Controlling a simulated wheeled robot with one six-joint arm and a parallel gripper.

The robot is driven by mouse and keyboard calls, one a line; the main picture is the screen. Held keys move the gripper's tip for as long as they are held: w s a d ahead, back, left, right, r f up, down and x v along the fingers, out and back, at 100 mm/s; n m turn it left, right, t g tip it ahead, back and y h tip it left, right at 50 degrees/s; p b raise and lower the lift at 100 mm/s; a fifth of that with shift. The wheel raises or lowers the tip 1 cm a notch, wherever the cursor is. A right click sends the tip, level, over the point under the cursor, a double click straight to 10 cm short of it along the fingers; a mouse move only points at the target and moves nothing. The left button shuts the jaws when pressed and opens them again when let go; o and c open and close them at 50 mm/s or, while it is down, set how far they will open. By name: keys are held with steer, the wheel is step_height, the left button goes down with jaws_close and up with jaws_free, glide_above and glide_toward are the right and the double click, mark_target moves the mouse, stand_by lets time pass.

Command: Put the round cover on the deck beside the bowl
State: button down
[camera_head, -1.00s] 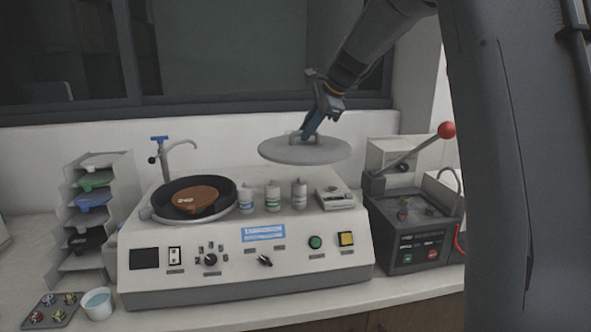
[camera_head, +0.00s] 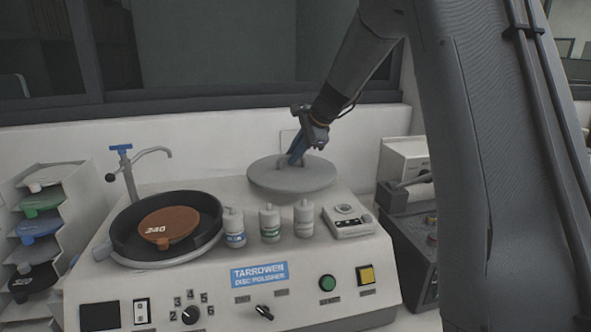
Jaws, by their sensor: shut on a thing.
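The round grey cover (camera_head: 270,180) is at the back right of the polisher's deck (camera_head: 190,186), behind the bottles. It looks level and low over the deck; I cannot tell whether it touches. My gripper (camera_head: 297,158) is shut on the cover's handle from above. The black bowl (camera_head: 127,240) is at the left of the deck, uncovered, with a brown disc (camera_head: 168,228) marked 240 inside. The cover lies to the right of the bowl and apart from it.
Several white bottles (camera_head: 270,222) stand between bowl and cover, towards the front. A small control box (camera_head: 347,221) sits at the deck's right. A tap (camera_head: 124,165) rises behind the bowl. A rack of discs (camera_head: 40,225) is at left, a press (camera_head: 410,240) at right.

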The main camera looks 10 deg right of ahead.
mark_target(294, 169)
steer(key=shift+f+p, duration=0.65)
steer(key=shift+f, duration=1.85)
steer(key=shift+f, duration=0.15)
steer(key=c, duration=1.7)
jaws_free()
steer(key=shift+c, duration=0.2)
steer(key=shift+r, duration=0.25)
steer(key=b+v, duration=0.4)
steer(key=v, duration=0.8)
